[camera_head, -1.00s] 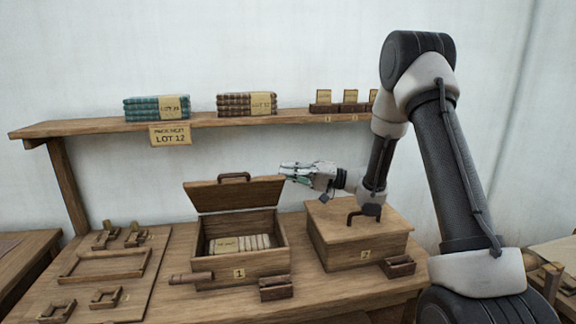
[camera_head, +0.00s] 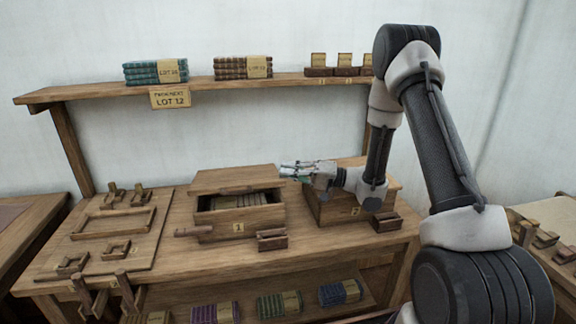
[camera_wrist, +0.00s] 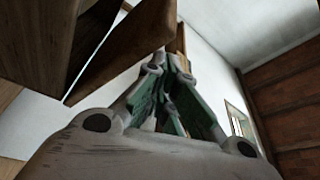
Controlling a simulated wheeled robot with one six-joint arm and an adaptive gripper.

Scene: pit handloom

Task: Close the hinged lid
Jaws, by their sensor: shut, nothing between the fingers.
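The wooden box marked 1 (camera_head: 215,228) stands on the bench. Its hinged lid (camera_head: 236,179) is partly lowered and slopes over the box, with a gap at the front. Pale bundles (camera_head: 245,199) show through that gap. My gripper (camera_head: 284,170) is shut and empty, with its fingertips at the right edge of the lid. I cannot tell whether they touch it. In the wrist view the shut fingers (camera_wrist: 165,68) point up beside a dark brown board (camera_wrist: 130,48), which looks like the lid.
The closed box marked 2 (camera_head: 330,208) stands just right, partly behind my arm. A small wooden holder (camera_head: 272,240) sits before box 1. A board with wooden frames (camera_head: 110,232) lies left. The shelf (camera_head: 200,88) with bundles runs above; more bundles lie below the bench.

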